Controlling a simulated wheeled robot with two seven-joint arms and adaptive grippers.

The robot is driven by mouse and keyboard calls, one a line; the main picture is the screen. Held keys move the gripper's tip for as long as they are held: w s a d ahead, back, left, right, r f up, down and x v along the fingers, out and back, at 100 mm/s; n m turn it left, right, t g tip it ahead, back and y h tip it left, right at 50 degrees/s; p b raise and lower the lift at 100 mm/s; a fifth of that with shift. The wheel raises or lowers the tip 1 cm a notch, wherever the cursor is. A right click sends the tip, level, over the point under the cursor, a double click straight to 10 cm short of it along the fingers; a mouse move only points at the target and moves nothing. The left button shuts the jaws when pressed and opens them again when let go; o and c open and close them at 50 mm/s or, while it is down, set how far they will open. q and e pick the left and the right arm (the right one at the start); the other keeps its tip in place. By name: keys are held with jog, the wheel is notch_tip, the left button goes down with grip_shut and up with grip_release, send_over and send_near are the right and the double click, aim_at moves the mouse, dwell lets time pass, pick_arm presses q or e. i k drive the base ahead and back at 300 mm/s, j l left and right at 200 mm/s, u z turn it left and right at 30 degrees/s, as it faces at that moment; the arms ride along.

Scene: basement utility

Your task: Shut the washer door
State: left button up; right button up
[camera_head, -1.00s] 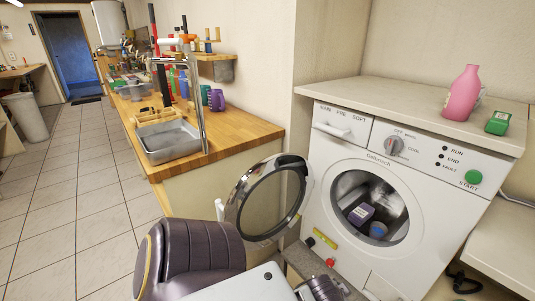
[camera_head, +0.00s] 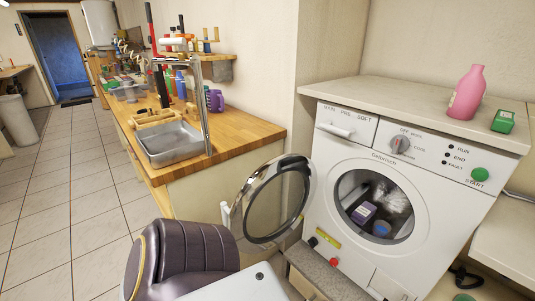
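The white washer (camera_head: 345,235) stands at the right with its round front opening uncovered. Its door (camera_head: 272,200), a round glass pane in a shiny metal rim, is hinged at the opening's left side and stands swung wide open to the left. Inside the drum (camera_head: 352,187) lie a purple box-like item (camera_head: 363,212) and a blue round item (camera_head: 381,228). Dark ribbed and white links of my own arm fill the bottom of the picture, in front of and below the door. Neither gripper shows. I cannot tell whether my arm touches the door.
A wooden counter (camera_head: 238,132) with a metal sink (camera_head: 172,147) stands left of the door, close behind it. A pink bottle (camera_head: 467,92) and a green box (camera_head: 502,121) stand on the washer's top. Tiled floor (camera_head: 92,225) is clear at the left.

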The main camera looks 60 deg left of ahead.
aim_at(234, 218)
jog(key=k+j, duration=1.2)
jog(key=j, duration=0.15)
jog(key=k+j, duration=0.1)
jog(key=j, duration=0.25)
jog(key=k+j, duration=0.1)
jog(key=j, duration=0.2)
jog(key=k+j, duration=0.1)
jog(key=j, duration=1.1)
jog(key=i+z, duration=0.05)
